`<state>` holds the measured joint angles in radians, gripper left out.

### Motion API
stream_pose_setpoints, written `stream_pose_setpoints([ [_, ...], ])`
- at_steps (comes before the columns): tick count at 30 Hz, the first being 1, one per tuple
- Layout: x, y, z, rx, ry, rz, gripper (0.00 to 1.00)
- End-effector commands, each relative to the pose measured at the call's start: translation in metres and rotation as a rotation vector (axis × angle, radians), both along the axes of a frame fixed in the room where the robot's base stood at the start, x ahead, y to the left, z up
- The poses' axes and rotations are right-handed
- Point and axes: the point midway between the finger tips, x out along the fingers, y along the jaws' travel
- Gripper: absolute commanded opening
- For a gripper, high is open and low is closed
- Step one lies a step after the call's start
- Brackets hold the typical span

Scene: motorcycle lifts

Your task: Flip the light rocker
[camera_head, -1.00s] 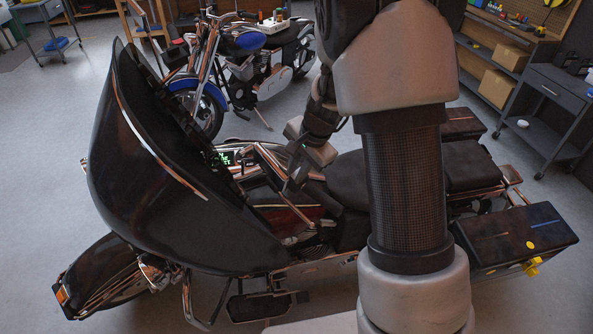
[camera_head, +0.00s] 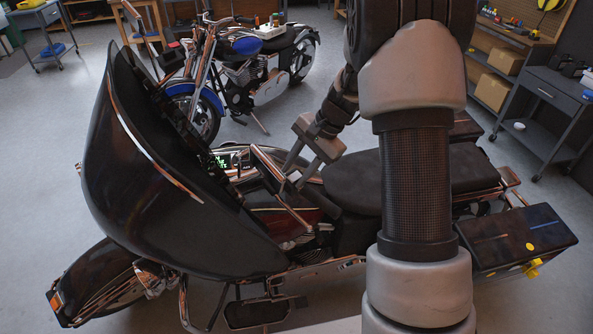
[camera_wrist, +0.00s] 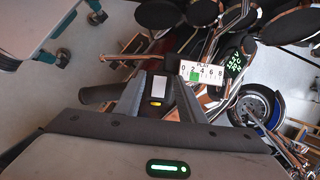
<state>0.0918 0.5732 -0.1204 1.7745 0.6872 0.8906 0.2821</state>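My gripper (camera_head: 294,174) is over the black touring motorcycle (camera_head: 360,185), beside its handlebar and dash. Its two fingers look spread apart with a gap and point down-left. In the wrist view, a small pale rocker-like piece with a lit amber mark (camera_wrist: 157,92) shows just beyond the gripper body, beside a dark handlebar grip (camera_wrist: 97,94). It looks like the light rocker, but its tilt is too small to tell. Contact between fingers and rocker cannot be told. The head view does not show the rocker clearly.
The dash display (camera_head: 228,161) glows green; a white numbered gauge (camera_wrist: 201,72) shows in the wrist view. The large black fairing (camera_head: 150,180) is left of my gripper. A blue motorcycle (camera_head: 245,75) stands behind. A grey cart (camera_head: 548,95) stands right. Open floor lies between.

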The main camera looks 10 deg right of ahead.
Motion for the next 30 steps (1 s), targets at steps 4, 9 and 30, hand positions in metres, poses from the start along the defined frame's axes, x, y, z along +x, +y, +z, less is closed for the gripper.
stream_pose_setpoints([
  [4, 0.0, 0.0, 0.001, 0.0, -0.001, -0.001, 0.36],
  [9, 0.0, -0.007, 0.015, -0.001, -0.005, -0.002, 0.36],
  [30, -0.018, -0.069, 0.147, 0.0, -0.002, -0.002, 0.36],
])
